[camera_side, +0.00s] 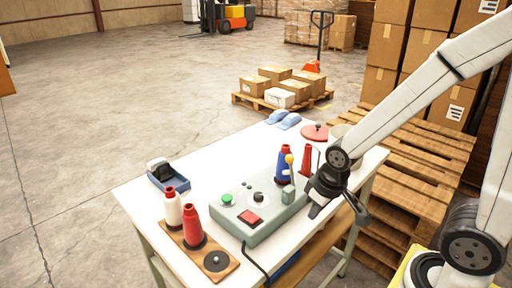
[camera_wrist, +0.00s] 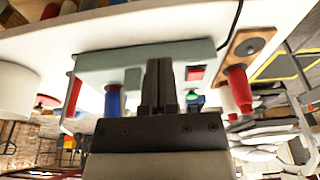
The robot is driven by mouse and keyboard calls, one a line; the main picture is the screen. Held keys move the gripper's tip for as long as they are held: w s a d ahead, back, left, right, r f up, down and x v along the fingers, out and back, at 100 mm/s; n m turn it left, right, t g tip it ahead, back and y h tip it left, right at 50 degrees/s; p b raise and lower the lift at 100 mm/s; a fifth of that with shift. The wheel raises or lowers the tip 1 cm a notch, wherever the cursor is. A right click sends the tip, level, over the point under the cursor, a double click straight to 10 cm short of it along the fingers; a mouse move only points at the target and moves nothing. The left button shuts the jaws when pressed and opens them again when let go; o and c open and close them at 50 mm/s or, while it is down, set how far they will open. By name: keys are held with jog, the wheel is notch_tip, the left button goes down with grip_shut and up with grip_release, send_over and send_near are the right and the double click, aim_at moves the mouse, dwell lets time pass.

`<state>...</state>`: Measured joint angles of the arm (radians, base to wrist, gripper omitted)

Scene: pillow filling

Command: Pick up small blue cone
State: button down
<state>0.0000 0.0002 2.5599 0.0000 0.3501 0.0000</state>
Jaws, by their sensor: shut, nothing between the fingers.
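The small blue cone (camera_side: 281,174) has a red top and stands upright on the white table, behind the control box and partly hidden by its yellow-knobbed lever. It also shows in the wrist view (camera_wrist: 112,103), left of my fingers. My gripper (camera_side: 316,211) is right of the blue cone, low at the right end of the control box. In the wrist view my gripper's dark fingers (camera_wrist: 158,80) are together with nothing between them. The gripper is apart from the cone.
The grey-green control box (camera_side: 255,212) with buttons and a lever (camera_side: 289,172) stands between cone and table front. A red cone (camera_side: 305,162) is close right of the blue one. A wooden board (camera_side: 226,262) holds white and red cones. Free table lies behind the control box.

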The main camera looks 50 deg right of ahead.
jog(key=c, duration=1.3)
grip_release()
jog(key=o, duration=1.3)
jog(key=w+d+r+g, duration=0.1)
jog(key=w+r, duration=0.2)
jog(key=w, duration=0.5)
jog(key=w+d+r, duration=0.1)
jog(key=w+r, duration=0.2)
jog(key=w, duration=0.5)
notch_tip(320, 180, up, 2)
jog(key=r+n+g, duration=0.1)
jog(key=g, duration=0.1)
send_over(286, 146)
jog(key=shift+w+f, duration=0.1)
jog(key=shift+f, duration=0.15)
jog(key=shift+d+f, duration=0.1)
jog(key=shift+f, duration=3.85)
